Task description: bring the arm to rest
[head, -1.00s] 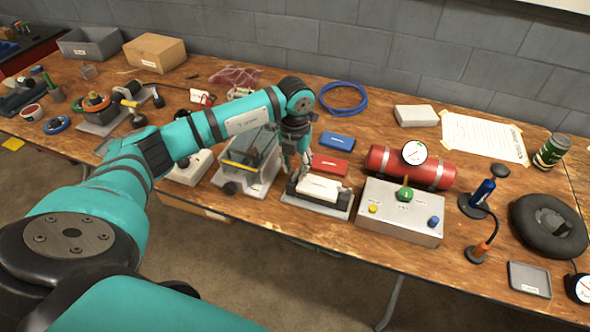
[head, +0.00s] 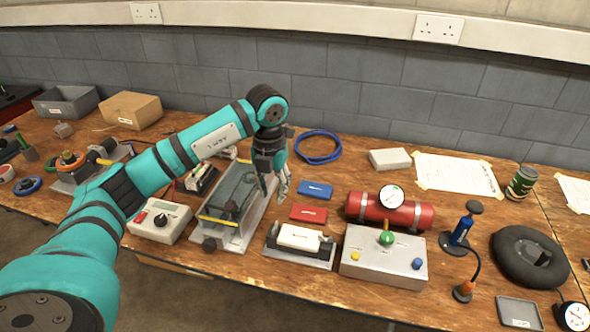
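My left arm (head: 150,170) reaches in from the left over the bench. My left gripper (head: 276,194) points down beside the right edge of the clear-lidded box (head: 240,190). Its fingers look parted, with nothing seen between them. A white block (head: 300,237) sits in a grey cradle (head: 302,260) below and to the right of the gripper, apart from it. A blue pack (head: 316,190) and a red pack (head: 308,213) lie to the right of the gripper. My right gripper is not in view.
A grey control box (head: 384,263) with a green knob stands in front of a red cylinder (head: 390,212). A meter (head: 160,221) stands left of the clear-lidded box. A blue cable coil (head: 318,147) lies behind. A pump (head: 462,230) and black ring (head: 532,256) stand right.

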